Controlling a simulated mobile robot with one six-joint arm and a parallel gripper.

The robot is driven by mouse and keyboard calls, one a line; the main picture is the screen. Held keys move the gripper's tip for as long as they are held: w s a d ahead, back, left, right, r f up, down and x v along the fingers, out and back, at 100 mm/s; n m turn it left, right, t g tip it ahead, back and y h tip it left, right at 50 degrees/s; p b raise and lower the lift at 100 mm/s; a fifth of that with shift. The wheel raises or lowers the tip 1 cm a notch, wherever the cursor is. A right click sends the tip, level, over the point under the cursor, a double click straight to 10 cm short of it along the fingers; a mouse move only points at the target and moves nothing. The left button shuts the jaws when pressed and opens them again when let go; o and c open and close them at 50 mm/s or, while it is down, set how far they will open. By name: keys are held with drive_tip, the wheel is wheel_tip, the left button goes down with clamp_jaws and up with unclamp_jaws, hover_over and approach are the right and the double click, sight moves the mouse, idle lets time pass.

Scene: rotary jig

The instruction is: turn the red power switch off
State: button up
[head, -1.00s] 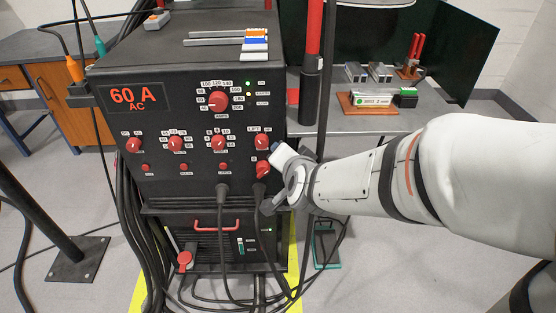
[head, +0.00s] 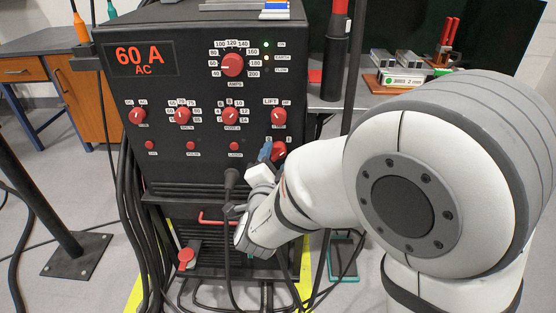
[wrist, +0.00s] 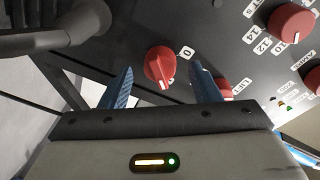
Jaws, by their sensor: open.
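The red power switch (head: 279,151) is the lowest knob at the right side of the black machine's front panel. In the wrist view the red knob (wrist: 159,64) shows a white pointer line, which is turned away from the printed "0" beside it. My gripper (head: 265,152) is at the panel just left of and below the switch in the head view. Its blue fingers (wrist: 162,68) are apart in the wrist view, one on each side of the knob. I cannot tell whether either finger touches it. The far side of the knob's label is hidden.
Another red knob (head: 278,116) sits just above the switch. A black cable plug (head: 231,180) stands out from the panel close to the left of my gripper. It also shows large in the wrist view (wrist: 60,30). Cables hang below.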

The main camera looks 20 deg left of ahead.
drive_tip(key=shift+w+a, duration=0.1)
drive_tip(key=shift+w, duration=0.75)
drive_tip(key=shift+c, duration=0.5)
drive_tip(key=c, duration=0.9)
